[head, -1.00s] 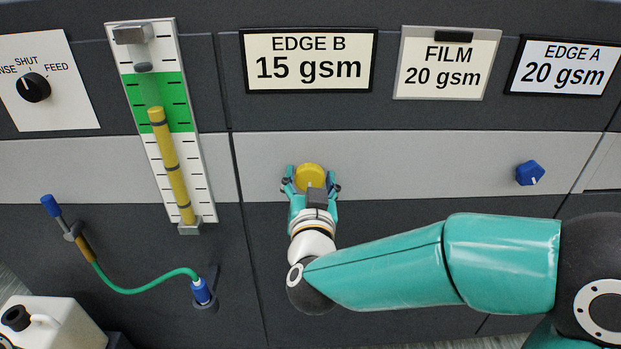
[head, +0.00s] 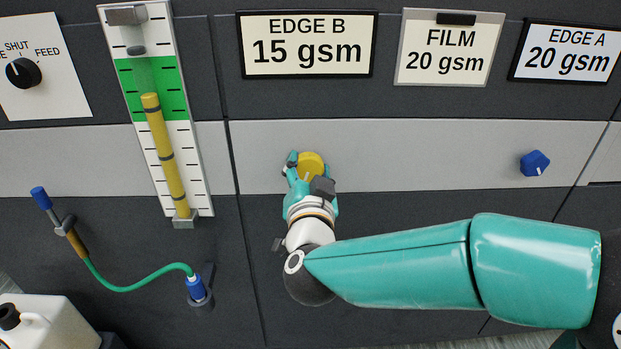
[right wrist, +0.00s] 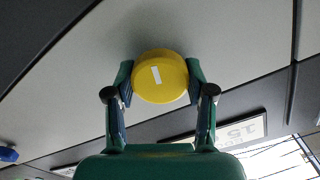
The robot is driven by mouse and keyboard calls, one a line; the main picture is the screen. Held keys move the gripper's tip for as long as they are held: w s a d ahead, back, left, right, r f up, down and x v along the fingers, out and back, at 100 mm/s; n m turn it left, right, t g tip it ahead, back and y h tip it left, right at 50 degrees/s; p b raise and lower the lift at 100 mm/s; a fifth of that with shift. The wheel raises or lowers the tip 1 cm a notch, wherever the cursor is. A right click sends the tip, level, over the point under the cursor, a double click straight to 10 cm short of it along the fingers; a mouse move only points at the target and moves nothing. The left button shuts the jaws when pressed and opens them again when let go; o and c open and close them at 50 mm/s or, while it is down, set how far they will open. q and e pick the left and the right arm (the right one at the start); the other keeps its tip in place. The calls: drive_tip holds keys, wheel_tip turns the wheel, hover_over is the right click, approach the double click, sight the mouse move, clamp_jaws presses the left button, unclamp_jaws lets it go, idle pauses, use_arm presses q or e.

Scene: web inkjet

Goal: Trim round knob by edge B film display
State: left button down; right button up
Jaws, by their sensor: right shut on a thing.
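The round yellow knob (head: 311,163) sits on the light grey strip of the panel, below the EDGE B display (head: 307,44), which reads 15 gsm. My right gripper (head: 305,172) is shut on the knob, with a finger on each side. In the right wrist view the knob (right wrist: 160,77) shows its front face with a short white mark, between the two fingertips (right wrist: 160,85). The FILM display (head: 447,47) reads 20 gsm. My left gripper is not in view.
A blue faceted knob (head: 535,164) sits on the strip at right, below the EDGE A display (head: 567,52), reading 20 gsm. A gauge with a yellow column (head: 165,155), a selector dial (head: 23,73), a green hose (head: 130,286) and a white jug (head: 45,322) are at left.

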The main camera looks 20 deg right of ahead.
drive_tip(key=shift+f+m+b, duration=0.15)
drive_tip(key=shift+m+b, duration=1.5)
drive_tip(key=shift+m, duration=0.55)
drive_tip(key=o, duration=1.2)
drive_tip(key=shift+c, duration=0.2)
drive_tip(key=shift+s, duration=0.1)
drive_tip(key=shift+s+a, duration=0.15)
drive_tip(key=shift+s, duration=0.15)
drive_tip(key=v, duration=1.1)
